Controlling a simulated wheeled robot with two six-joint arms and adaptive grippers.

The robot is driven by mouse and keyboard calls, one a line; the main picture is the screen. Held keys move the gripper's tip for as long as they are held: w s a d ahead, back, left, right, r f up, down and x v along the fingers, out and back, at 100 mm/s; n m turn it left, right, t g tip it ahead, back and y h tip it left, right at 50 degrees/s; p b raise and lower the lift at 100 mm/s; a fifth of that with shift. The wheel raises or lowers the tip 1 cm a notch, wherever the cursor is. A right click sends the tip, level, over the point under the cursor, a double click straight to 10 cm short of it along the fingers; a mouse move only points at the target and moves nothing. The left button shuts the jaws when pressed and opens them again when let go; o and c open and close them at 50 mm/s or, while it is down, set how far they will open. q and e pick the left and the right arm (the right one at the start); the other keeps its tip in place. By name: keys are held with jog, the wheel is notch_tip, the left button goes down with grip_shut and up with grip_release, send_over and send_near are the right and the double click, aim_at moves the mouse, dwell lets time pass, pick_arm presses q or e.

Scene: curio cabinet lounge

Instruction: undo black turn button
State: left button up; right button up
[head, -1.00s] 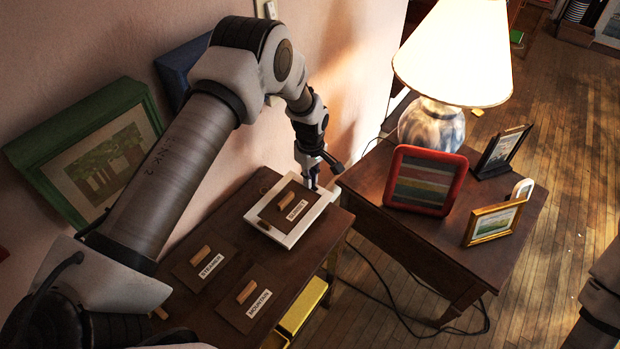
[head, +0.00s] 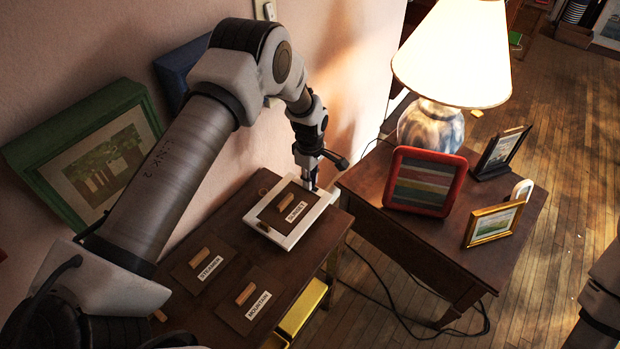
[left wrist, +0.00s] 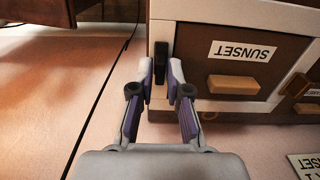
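A white picture frame (head: 292,238) lies face down on the dark wooden table, its brown back panel (head: 272,212) up, with a SUNSET label and wooden grip block. In the left wrist view, the black turn button (left wrist: 160,62) sits on the frame's edge (left wrist: 160,36). My left gripper (left wrist: 161,72) is open, one finger on each side of the button, with narrow gaps. In the head view, my left gripper (head: 311,184) is at the frame's far end and hides the button. My right gripper is out of view.
Panels labelled STEAMER (head: 208,268) and MOUNTAIN (head: 250,300) lie nearer on the table. A side table holds a lit lamp (head: 432,125), a red frame (head: 424,182) and smaller frames. A green frame (head: 60,190) leans by the wall.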

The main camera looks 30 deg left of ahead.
pick_arm(q)
jog(key=shift+o, duration=0.4)
jog(key=shift+r, duration=0.4)
notch_tip(320, 180, up, 11)
